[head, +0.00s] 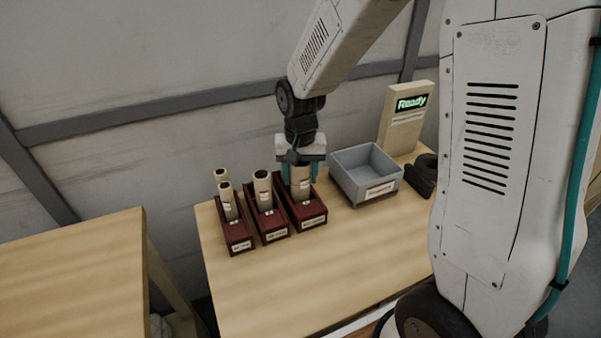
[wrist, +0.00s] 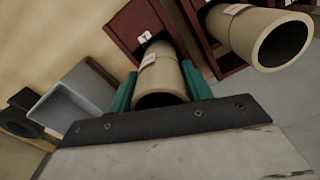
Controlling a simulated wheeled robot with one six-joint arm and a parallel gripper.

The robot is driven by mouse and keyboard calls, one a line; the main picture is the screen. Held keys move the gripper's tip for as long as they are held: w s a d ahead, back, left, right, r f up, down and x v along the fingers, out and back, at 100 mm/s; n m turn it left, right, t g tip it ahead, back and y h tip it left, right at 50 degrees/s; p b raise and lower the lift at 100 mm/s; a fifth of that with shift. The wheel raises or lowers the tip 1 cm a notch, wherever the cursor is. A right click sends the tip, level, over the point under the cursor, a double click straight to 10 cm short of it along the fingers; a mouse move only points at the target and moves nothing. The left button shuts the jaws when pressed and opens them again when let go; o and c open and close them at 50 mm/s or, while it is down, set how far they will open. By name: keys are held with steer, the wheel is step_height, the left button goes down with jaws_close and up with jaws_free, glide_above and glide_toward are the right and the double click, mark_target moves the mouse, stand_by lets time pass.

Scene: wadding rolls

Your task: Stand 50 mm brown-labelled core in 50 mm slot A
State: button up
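My gripper (head: 301,172) points down over the right-most of three dark red racks (head: 312,222). Its teal fingers (wrist: 160,92) lie along both sides of a tan hollow core (head: 300,183) and appear to touch it. The core (wrist: 161,70) stands upright in or just over that rack; its lower end is hidden. It carries a pale label band whose colour I cannot make out. The middle rack (head: 273,236) holds one tan core (head: 263,188). The left rack (head: 239,243) holds two thinner cores (head: 227,203). The rack plates are too small to read, so I cannot tell which slot is A.
A grey open bin (head: 366,175) stands right of the racks, with a black roll-like object (head: 424,176) beyond it. A panel reading "Ready" (head: 408,112) stands behind. The front of the wooden table (head: 300,280) is clear. Another table (head: 80,265) is at left.

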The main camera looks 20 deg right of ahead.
steer(key=o, duration=0.3)
step_height(320, 180, up, 8)
steer(key=shift+f, duration=0.1)
steer(key=shift+s+n, duration=0.3)
steer(key=s+d+r+n, duration=0.1)
steer(key=s+r, duration=0.2)
steer(key=s, duration=0.5)
steer(key=s+d+r+n, duration=0.1)
steer(key=s+r, duration=0.2)
steer(key=s, duration=0.5)
steer(key=s+d+r+n+t, duration=0.1)
steer(key=s+r, duration=0.3)
steer(key=s, duration=0.4)
steer(key=shift+s+n, duration=0.25)
steer(key=shift+n, duration=0.15)
